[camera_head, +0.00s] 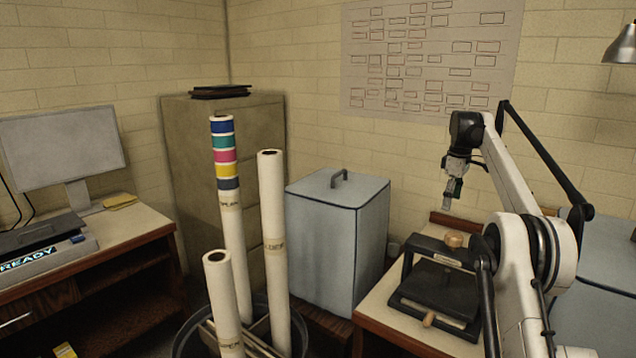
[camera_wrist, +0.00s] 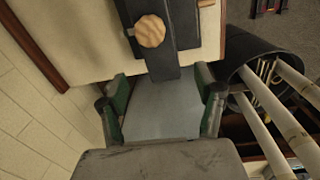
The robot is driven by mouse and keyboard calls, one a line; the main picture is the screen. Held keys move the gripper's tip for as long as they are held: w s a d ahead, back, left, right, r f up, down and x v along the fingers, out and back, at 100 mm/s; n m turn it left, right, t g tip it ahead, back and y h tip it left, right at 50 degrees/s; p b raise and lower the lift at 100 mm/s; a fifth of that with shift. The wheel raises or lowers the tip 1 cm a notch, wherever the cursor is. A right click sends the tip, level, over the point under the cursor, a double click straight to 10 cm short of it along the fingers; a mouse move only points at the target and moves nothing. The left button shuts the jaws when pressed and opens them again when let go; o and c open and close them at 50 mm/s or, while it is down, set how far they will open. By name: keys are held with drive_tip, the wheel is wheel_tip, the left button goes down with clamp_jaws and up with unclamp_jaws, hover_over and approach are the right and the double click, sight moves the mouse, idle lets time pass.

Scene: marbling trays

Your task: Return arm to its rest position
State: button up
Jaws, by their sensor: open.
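My gripper (camera_head: 453,190) hangs from my white and black arm at the right of the head view, fingers pointing down. It is raised above the small table with the black press (camera_head: 440,290), apart from it. In the wrist view my gripper (camera_wrist: 160,98) shows two spread fingers with green inner sides, and I see nothing held between them. A flat blue-grey surface lies behind the fingers; I cannot tell what it belongs to. The press (camera_wrist: 178,45) shows beyond it, with a round wooden knob (camera_wrist: 150,31).
A blue-grey lidded box (camera_head: 335,240) stands left of the press table (camera_head: 400,320). A dark bin (camera_head: 185,340) holds several tall rolls; the bin also shows in the wrist view (camera_wrist: 255,55). A desk with a monitor (camera_head: 62,147) is at the left. A lamp (camera_head: 622,45) hangs upper right.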

drive_tip(key=s+a+r+m+t+b, duration=0.2)
drive_tip(key=s+a+r+m, duration=0.1)
drive_tip(key=s+a+r, duration=0.9)
drive_tip(key=s+a+f+m+t, duration=0.1)
drive_tip(key=s+a, duration=0.2)
drive_tip(key=s, duration=0.6)
drive_tip(key=s+a+f+m+t, duration=0.1)
drive_tip(key=s+a+m, duration=0.1)
drive_tip(key=s, duration=0.6)
drive_tip(key=s+a+f+m+t+b, duration=0.1)
drive_tip(key=s+a+f, duration=0.2)
drive_tip(key=s+f, duration=0.6)
drive_tip(key=s+a+f+m+t+b, duration=0.1)
drive_tip(key=s+a+f+m, duration=0.1)
drive_tip(key=s+f, duration=0.7)
drive_tip(key=s+a, duration=0.1)
drive_tip(key=s, duration=0.6)
drive_tip(key=shift+s+f+m+b, duration=0.25)
drive_tip(key=shift+s+m+b, duration=0.05)
drive_tip(key=shift+s+b, duration=0.1)
